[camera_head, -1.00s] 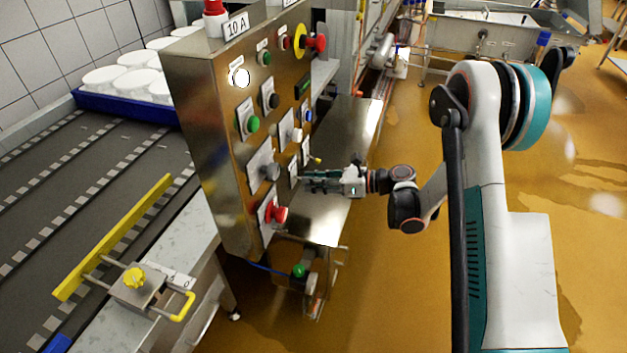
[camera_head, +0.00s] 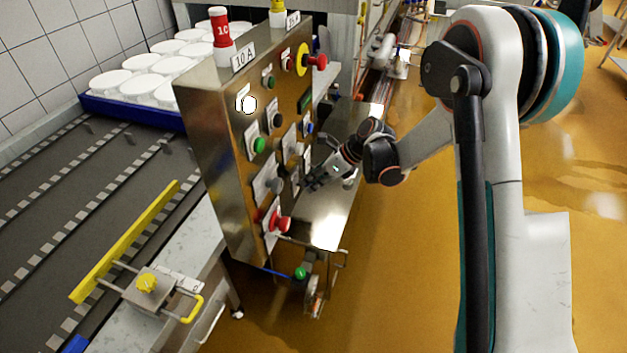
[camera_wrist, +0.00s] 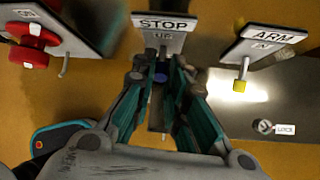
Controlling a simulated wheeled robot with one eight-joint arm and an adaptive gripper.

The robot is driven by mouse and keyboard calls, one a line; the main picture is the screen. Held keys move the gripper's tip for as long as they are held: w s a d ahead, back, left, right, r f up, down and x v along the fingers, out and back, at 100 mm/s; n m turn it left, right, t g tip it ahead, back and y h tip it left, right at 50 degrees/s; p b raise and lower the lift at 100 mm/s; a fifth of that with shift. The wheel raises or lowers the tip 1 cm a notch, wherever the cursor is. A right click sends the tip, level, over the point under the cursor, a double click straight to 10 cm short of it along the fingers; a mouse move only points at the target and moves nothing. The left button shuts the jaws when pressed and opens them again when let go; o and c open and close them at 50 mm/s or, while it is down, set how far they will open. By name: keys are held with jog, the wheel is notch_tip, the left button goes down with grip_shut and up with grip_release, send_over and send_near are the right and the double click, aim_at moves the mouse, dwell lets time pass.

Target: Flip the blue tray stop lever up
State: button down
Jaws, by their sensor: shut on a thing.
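In the wrist view a white plate (camera_wrist: 163,21) reads "STOP UP". A small blue lever tip (camera_wrist: 160,70) shows below it, between the fingers. My gripper (camera_wrist: 161,84) is shut on this blue lever, with a teal finger on each side; the fingers hide part of the lever. In the head view my gripper (camera_head: 314,181) is at the right face of the steel control box (camera_head: 215,165), tilted with its tips low and its wrist higher. The blue lever cannot be made out there.
In the wrist view a yellow-tipped lever (camera_wrist: 239,86) under an "ARM IN" plate is close on the right, and a red knob (camera_wrist: 30,42) is at left. In the head view a red button (camera_head: 278,222) sits low on the box. Open floor (camera_head: 390,290) lies right.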

dwell(0.4)
jog(key=c, duration=1.6)
grip_release()
jog(key=shift+r, duration=0.1)
jog(key=v, duration=1.2)
jog(key=shift+a, duration=0.1)
